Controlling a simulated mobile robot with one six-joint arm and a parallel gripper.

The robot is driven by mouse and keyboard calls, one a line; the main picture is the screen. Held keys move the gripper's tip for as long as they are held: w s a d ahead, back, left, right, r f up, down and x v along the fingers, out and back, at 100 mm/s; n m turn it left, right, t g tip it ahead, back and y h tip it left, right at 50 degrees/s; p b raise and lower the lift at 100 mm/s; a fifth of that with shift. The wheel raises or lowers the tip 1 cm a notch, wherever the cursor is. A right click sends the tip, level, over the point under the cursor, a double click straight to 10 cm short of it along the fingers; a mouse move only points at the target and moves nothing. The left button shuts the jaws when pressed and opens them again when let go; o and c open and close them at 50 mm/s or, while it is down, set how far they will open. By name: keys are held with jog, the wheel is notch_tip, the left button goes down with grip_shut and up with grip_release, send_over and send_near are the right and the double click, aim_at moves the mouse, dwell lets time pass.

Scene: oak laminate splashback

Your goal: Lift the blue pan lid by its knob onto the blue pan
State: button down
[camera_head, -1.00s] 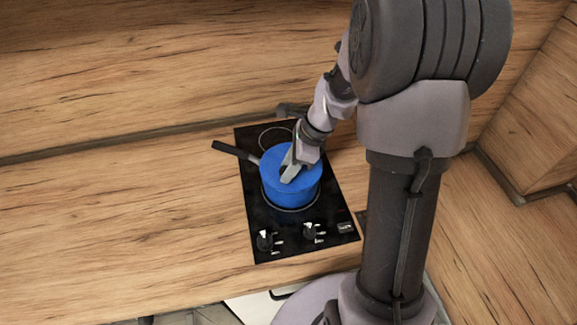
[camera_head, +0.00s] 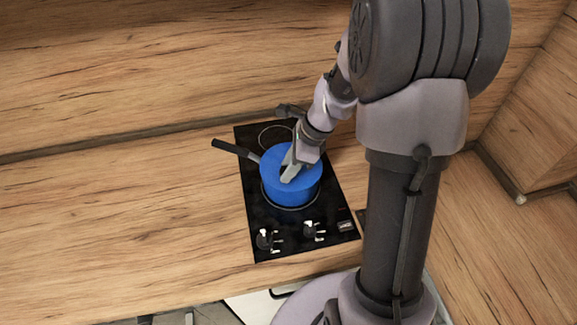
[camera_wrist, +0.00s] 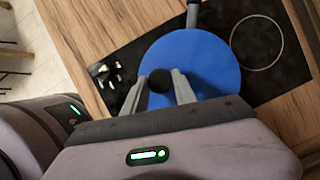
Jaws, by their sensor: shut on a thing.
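The blue pan (camera_head: 291,190) stands on the front ring of the black hob, with its dark handle (camera_head: 235,151) pointing to the back left. The blue lid (camera_head: 275,164) lies over the top of the pan in the head view; whether it is fully seated I cannot tell. In the wrist view the lid (camera_wrist: 205,62) is a blue disc with a dark round knob (camera_wrist: 160,80). My gripper (camera_head: 287,176) is at the lid's middle. Its two fingers (camera_wrist: 160,88) are shut on the knob, one on each side. The lid hides the pan's inside.
The black hob (camera_head: 262,228) has an empty rear ring (camera_head: 275,136) and two control knobs at its front. The wooden worktop (camera_head: 130,220) to the left is clear. The wooden splashback (camera_head: 150,70) rises behind.

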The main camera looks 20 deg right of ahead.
jog(key=shift+f, duration=0.1)
jog(key=c, duration=0.9)
grip_release()
notch_tip(320, 180, up, 8)
jog(key=p, duration=0.7)
